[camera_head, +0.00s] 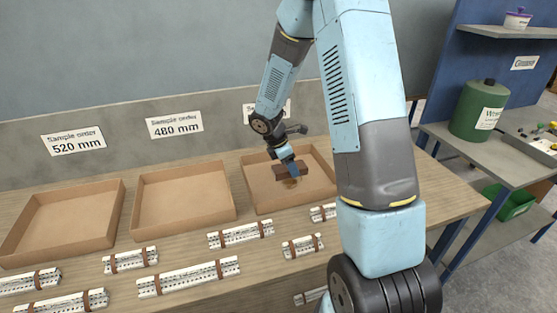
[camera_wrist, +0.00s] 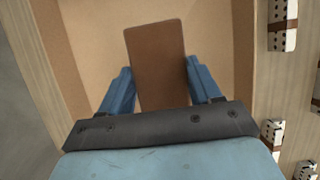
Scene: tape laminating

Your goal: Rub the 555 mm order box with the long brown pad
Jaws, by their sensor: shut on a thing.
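My gripper (camera_head: 287,160) is shut on the brown pad (camera_head: 291,171), low inside the rightmost of three open cardboard boxes. The sign above this box (camera_head: 262,203) is mostly hidden by my arm, so its number cannot be read. In the wrist view, the long flat brown pad (camera_wrist: 158,55) sits between the two blue fingers of my gripper (camera_wrist: 160,88), over the bare floor of the box (camera_wrist: 85,35). A small dark patch shows just under the pad in the head view. I cannot tell whether the pad touches the box floor.
The 480 mm box (camera_head: 185,217) and 520 mm box (camera_head: 65,245) stand empty to the left. Several strapped white bundles (camera_head: 188,277) lie along the table front. A green canister (camera_head: 478,110) stands on the right-hand bench. My upper arm hides the table's right part.

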